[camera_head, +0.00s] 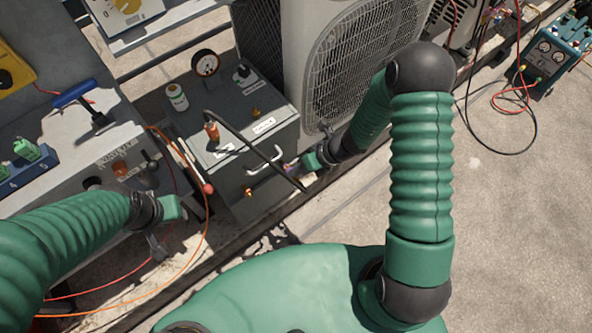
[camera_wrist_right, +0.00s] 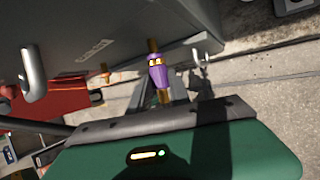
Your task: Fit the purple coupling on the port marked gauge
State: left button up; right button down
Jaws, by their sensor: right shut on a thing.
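The purple coupling (camera_wrist_right: 157,73) shows in the right wrist view, with a yellow band and brass ends above and below. My right gripper (camera_head: 300,165) is shut on it, low beside the grey cabinet's right front corner in the head view. The wrist view does not show clearly whether the coupling touches a port. The grey cabinet (camera_head: 238,180) carries brass fittings on its top and front, and small white labels (camera_head: 263,126) too small to read. My left gripper (camera_head: 165,222) hangs by the left bench's front edge; its jaws are unclear.
A black hose (camera_head: 245,143) arches from a copper-coloured fitting across the cabinet's top and front. A dial gauge (camera_head: 205,63) and a white bottle (camera_head: 177,97) stand behind. A condenser (camera_head: 350,60) stands behind right. An orange cable (camera_head: 207,225) loops near my left gripper. Open concrete lies right.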

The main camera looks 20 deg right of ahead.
jog(key=shift+s+d, duration=0.2)
jog(key=shift+s, duration=0.05)
dwell(0.6)
jog(key=shift+s+d+b, duration=0.15)
jog(key=shift+s+d, duration=0.05)
jog(key=shift+s, duration=0.45)
jog(key=shift+s+d+b, duration=0.2)
jog(key=shift+s+d, duration=0.05)
jog(key=shift+s, duration=0.45)
jog(key=shift+s+d+b, duration=0.15)
jog(key=shift+s+d, duration=0.05)
jog(key=shift+s, duration=0.45)
jog(key=c, duration=1.8)
grip_release()
grip_shut()
jog(key=shift+d, duration=0.1)
